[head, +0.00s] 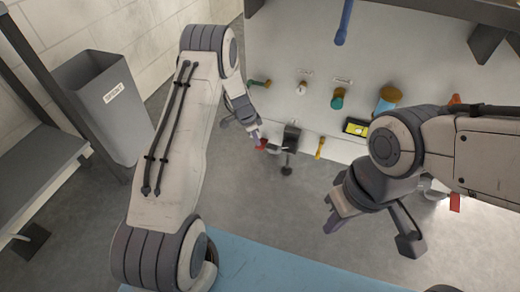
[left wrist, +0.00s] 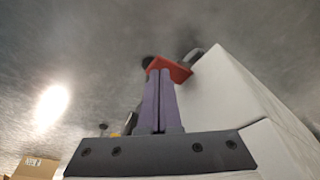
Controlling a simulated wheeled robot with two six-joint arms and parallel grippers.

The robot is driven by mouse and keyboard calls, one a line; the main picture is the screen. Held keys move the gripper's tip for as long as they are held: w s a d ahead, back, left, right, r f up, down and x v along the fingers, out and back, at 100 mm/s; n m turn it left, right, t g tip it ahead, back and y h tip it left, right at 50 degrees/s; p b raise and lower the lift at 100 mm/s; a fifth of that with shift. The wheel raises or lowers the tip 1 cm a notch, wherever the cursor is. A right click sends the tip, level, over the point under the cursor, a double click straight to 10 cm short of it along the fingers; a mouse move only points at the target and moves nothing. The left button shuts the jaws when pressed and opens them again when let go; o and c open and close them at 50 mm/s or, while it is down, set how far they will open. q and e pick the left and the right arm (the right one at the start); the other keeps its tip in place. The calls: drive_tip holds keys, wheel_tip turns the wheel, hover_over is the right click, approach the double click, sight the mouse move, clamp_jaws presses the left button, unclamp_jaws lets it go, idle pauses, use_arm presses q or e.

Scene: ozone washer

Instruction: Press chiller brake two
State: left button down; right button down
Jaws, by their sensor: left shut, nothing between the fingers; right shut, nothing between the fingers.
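My left gripper (head: 257,137) is shut and empty, with its fingertips at a small red part (head: 263,144) on the low front of the panel. The red part joins a dark bracket with a black knob (head: 287,170). No label names it, so I cannot tell whether it is chiller brake two. In the left wrist view, the shut purple fingers (left wrist: 161,85) reach up to the red part (left wrist: 172,68); they overlap it or touch it, I cannot tell which. My right gripper (head: 336,220) is shut and empty, well to the right of the red part.
The pale panel (head: 300,50) bears a green handle (head: 260,83), a white knob (head: 301,88), a teal-orange knob (head: 338,98), an orange-topped blue cylinder (head: 388,98) and a yellow gauge (head: 355,127). A yellow handle (head: 320,147) hangs right of the bracket. A grey bin (head: 108,105) stands left.

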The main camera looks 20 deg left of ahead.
use_arm(q)
drive_tip(key=shift+w+d+f, duration=0.1)
drive_tip(key=shift+f, duration=0.3)
drive_tip(key=shift+f, duration=0.1)
wheel_tip(320, 180, down, 3)
drive_tip(key=b, duration=0.2)
drive_tip(key=shift+b, duration=0.35)
drive_tip(key=shift+r, duration=0.4)
drive_tip(key=shift+s+a+r, duration=0.25)
drive_tip(key=shift+s+a, duration=0.25)
drive_tip(key=shift+a, duration=0.1)
drive_tip(key=shift+s+a+r, duration=0.25)
drive_tip(key=shift+s+a, duration=0.2)
drive_tip(key=shift+a, duration=0.15)
drive_tip(key=p+v, duration=0.5)
drive_tip(key=v, duration=0.5)
drive_tip(key=shift+r+p, duration=0.25)
drive_tip(key=shift+p, duration=0.1)
